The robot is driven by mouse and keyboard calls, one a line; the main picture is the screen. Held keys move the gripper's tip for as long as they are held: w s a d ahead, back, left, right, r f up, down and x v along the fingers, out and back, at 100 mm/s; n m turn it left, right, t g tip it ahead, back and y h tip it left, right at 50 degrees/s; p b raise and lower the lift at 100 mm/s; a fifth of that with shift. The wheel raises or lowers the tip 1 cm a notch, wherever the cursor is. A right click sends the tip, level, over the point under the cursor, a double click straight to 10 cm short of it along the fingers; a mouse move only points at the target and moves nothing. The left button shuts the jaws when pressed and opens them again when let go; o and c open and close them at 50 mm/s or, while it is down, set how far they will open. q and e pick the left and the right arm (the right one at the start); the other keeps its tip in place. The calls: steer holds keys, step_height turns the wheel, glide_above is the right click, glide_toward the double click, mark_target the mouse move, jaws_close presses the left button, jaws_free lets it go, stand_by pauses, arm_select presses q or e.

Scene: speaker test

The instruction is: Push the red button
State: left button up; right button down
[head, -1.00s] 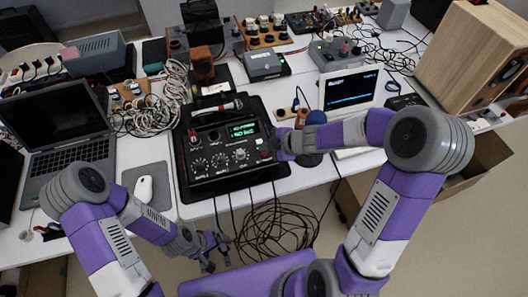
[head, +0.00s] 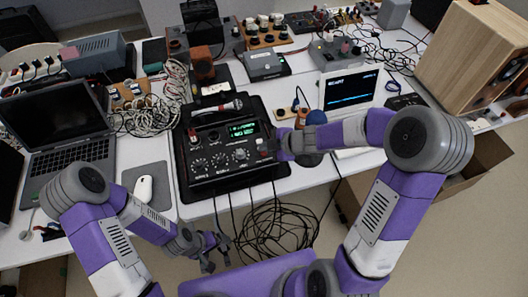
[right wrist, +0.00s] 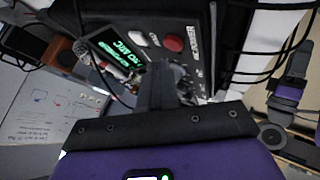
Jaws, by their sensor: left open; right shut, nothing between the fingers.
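The red button (right wrist: 173,43) is a round red cap on the black face of a control box, seen in the right wrist view. In the head view the box (head: 205,186) has knobs and a green display, and I cannot make out the button beside my gripper. My right gripper (head: 268,150) is shut and empty at the box's right side. In the right wrist view its dark fingers (right wrist: 178,84) are close to the panel just below the button; I cannot tell whether they touch the panel. My left gripper (head: 218,250) is open and empty, low in front of the table.
A microphone (head: 217,108) lies at the back of the box. A small screen (head: 348,92) stands to its right, a laptop (head: 65,140) and mouse (head: 144,189) to its left. Loose black cables (head: 270,230) hang in front of the table edge.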

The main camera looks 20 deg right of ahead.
mark_target(266, 155)
steer(key=shift+f, duration=0.4)
steer(key=shift+f+b, duration=0.45)
steer(key=shift+b, duration=0.1)
stand_by(0.5)
steer(key=shift+r+p, duration=0.95)
steer(key=shift+p, duration=0.15)
step_height(266, 155, up, 6)
steer(key=p, duration=0.6)
steer(key=shift+p, duration=0.3)
